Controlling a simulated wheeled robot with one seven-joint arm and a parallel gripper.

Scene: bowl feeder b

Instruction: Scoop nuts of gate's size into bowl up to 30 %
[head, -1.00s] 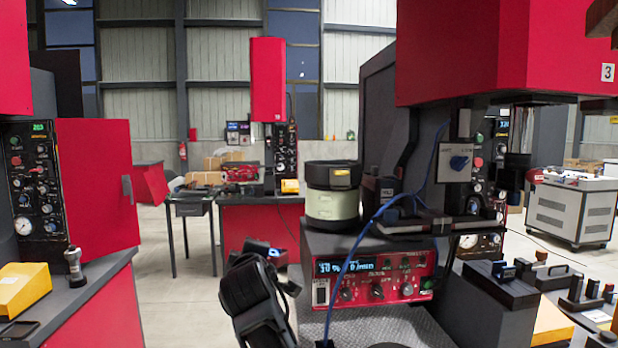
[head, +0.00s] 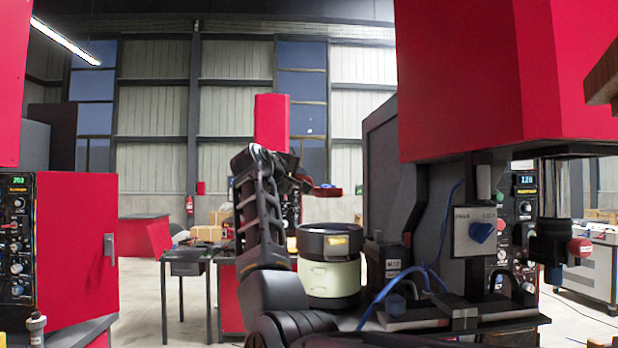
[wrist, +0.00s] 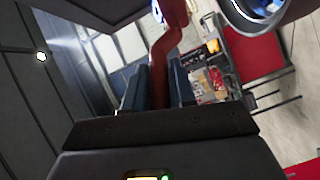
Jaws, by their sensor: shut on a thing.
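The bowl feeder's dark bowl (head: 329,232) sits on a pale green drum (head: 330,280) right of my raised arm in the head view. Its inside and any nuts are hidden by its wall. My gripper (head: 307,184) is above and slightly left of the bowl, apart from it. It is shut on a red tool (head: 327,191), which looks like a scoop. In the wrist view the red handle (wrist: 167,70) runs up between the two dark fingers (wrist: 155,88). Whether the tool holds nuts cannot be seen.
A grey panel with a blue knob (head: 482,232) stands right of the bowl, under a large red housing (head: 460,80). A blue cable (head: 385,290) runs close to the bowl. A red cabinet (head: 78,235) is at the left. A small table (head: 187,255) stands behind my arm.

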